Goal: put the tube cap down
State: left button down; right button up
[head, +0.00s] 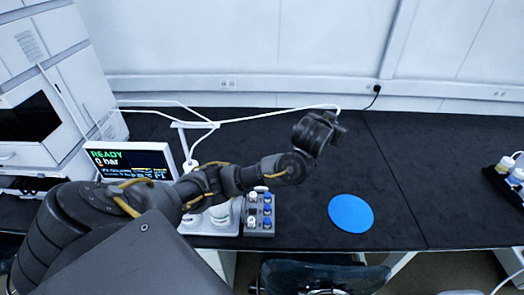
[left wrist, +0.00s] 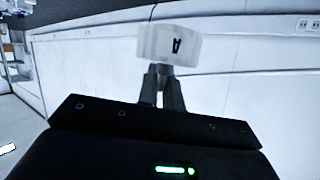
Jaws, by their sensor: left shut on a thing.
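My left gripper (head: 338,129) reaches over the black bench from the left and is held up above it. In the left wrist view the two fingers (left wrist: 161,88) are closed on the tube cap (left wrist: 168,45), a whitish, translucent block-like piece marked with a dark letter that looks like an upside-down A. The cap sits at the fingertips, clear of any surface in that view. In the head view I cannot make out the cap, as the dark gripper hides it. My right gripper is in neither view.
A round blue mat (head: 351,213) lies on the black bench (head: 420,150). A grey vial rack (head: 261,229) with blue and white tops stands left of it, beside white containers (head: 220,214) partly behind my arm. A display (head: 131,160) reads READY, 0 bar. Bottles (head: 506,164) stand far right.

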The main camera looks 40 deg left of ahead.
pick_arm(q)
jog(key=w+a+f+n+g+y+p, duration=0.25)
jog(key=a+f+n+y+p, duration=0.3)
jog(key=a+f, duration=0.55)
jog(key=s+a+f+n+g+y+p, duration=0.35)
jog(key=s+a+f+n+g, duration=0.2)
jog(key=s+a+f, duration=0.55)
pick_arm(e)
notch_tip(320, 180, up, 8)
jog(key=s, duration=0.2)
pick_arm(q)
jog(key=shift+n+y, duration=0.4)
jog(key=w+a+f+b, duration=0.2)
jog(key=w+b, duration=0.1)
jog(key=b, duration=0.4)
jog(key=w+a+f+b, duration=0.2)
jog(key=w+f+b, duration=0.1)
jog(key=b, duration=0.4)
jog(key=w+a+f+b, duration=0.3)
jog(key=b, duration=0.4)
jog(key=shift+w+f+b, duration=0.2)
jog(key=shift+w+b, duration=0.15)
jog(key=shift+w, duration=0.05)
jog(key=shift+a, duration=0.1)
jog(key=shift+w+r, duration=0.1)
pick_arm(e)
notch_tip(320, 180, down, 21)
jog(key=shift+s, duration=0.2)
